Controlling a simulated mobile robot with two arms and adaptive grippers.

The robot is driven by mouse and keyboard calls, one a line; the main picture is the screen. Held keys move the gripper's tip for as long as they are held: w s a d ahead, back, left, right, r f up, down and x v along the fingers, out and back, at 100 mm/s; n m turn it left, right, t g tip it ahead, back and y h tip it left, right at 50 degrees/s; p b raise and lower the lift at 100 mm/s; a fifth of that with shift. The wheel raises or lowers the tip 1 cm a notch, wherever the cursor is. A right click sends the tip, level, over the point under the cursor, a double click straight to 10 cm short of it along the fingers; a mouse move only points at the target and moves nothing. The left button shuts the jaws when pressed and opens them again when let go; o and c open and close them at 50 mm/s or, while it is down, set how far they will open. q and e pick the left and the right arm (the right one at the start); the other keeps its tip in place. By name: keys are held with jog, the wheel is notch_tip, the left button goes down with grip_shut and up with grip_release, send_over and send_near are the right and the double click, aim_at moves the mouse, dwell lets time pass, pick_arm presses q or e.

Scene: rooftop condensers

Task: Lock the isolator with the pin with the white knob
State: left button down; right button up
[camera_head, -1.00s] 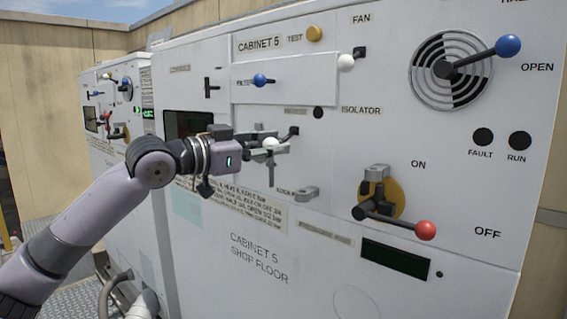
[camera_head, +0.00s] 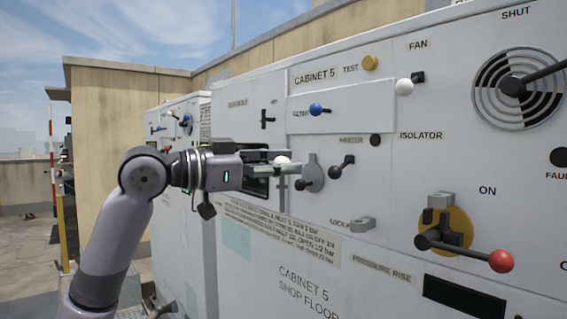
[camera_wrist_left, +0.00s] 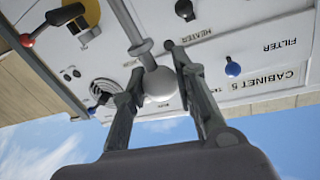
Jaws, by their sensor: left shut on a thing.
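My left gripper (camera_head: 290,164) is shut on the white knob (camera_head: 283,160) of a pin, in front of the cabinet face. In the left wrist view the white knob (camera_wrist_left: 160,84) sits between the fingers, and the pin's grey shaft with a collar (camera_wrist_left: 141,47) runs away from it. The isolator is a yellow disc (camera_head: 459,223) with a grey bracket (camera_head: 440,203) and a red-knobbed lever (camera_head: 500,261), to the right of the gripper and apart from it. The lever points right and down, towards OFF in the earlier head view. My right gripper is not in view.
A small grey holder (camera_head: 362,225) sticks out left of the isolator. Dark levers (camera_head: 348,160) and a grey plate (camera_head: 313,172) project close to the gripper. A blue knob (camera_head: 316,109) and another white knob (camera_head: 404,87) are above. Open roof lies at the left.

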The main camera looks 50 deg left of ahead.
pick_arm(q)
jog(key=shift+r+p, duration=1.4)
jog(key=shift+r, duration=0.3)
